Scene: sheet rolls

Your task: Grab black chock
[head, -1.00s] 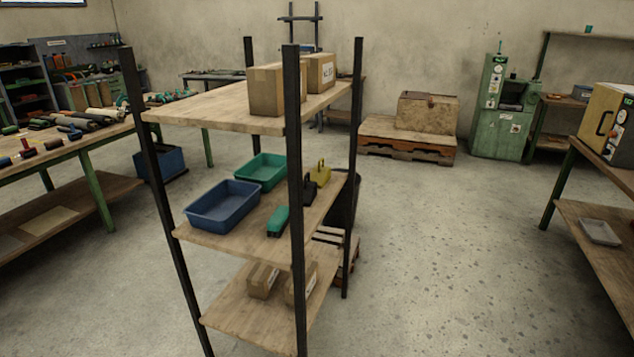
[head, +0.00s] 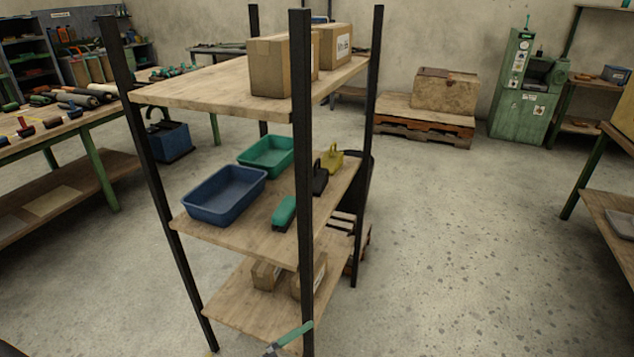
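The black chock (head: 320,179) stands on the middle shelf (head: 240,238) of the rack, near its right side. It has an upright handle on top. It sits between a yellow chock (head: 333,160) behind it and a green block-shaped item (head: 284,214) in front. A front rack post stands just left of the black chock and may cover a little of it.
Blue (head: 225,195) and green (head: 266,157) bins share the shelf. Cardboard boxes (head: 283,68) sit above. Black posts (head: 302,180) edge the rack. A workbench (head: 80,125) stands left. The floor at right is clear.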

